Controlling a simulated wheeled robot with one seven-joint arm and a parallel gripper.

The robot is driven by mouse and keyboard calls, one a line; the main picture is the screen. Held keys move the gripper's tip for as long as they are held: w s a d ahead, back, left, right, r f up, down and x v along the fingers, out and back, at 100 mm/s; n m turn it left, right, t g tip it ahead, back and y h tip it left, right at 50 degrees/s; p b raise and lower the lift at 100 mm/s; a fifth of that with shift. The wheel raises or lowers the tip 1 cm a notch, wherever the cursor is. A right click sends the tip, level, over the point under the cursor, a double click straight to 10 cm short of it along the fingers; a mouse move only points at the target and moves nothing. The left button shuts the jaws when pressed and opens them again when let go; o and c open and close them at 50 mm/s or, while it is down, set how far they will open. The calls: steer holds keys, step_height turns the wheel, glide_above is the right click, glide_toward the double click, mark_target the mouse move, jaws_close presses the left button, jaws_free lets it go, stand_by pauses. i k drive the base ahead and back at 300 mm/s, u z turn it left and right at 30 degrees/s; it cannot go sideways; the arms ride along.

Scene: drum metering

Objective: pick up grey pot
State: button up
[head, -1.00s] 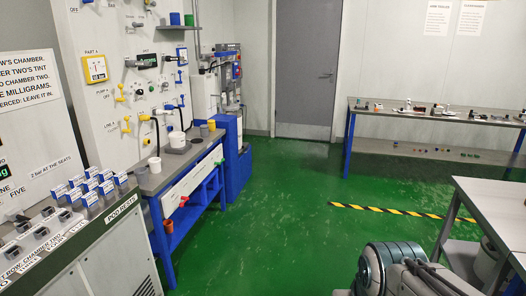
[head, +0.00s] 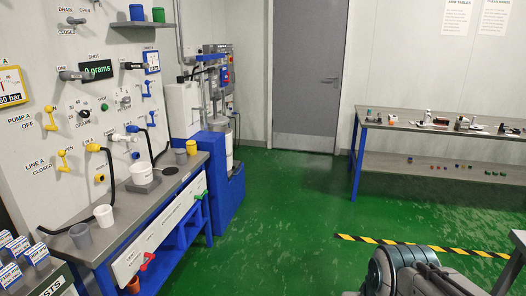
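A grey pot (head: 81,236) stands upright on the near left end of the grey-topped bench (head: 126,230). A white pot (head: 104,216) stands just behind it and to its right. Part of my arm shows at the bottom right, well away from the grey pot. My gripper's fingers are not in view.
Blue-and-white boxes (head: 22,262) stand on the counter at the lower left. Black hoses and yellow valve handles line the wall panel above the bench. Red and green taps project from the bench front. The green floor (head: 270,215) is clear up to a striped line (head: 420,244).

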mark_target(182, 157)
steer(key=u, duration=0.1)
steer(key=i, duration=1.55)
steer(key=u, duration=0.5)
steer(key=i, duration=1.75)
steer(key=u, duration=0.7)
steer(key=i, duration=1)
steer(key=u, duration=0.25)
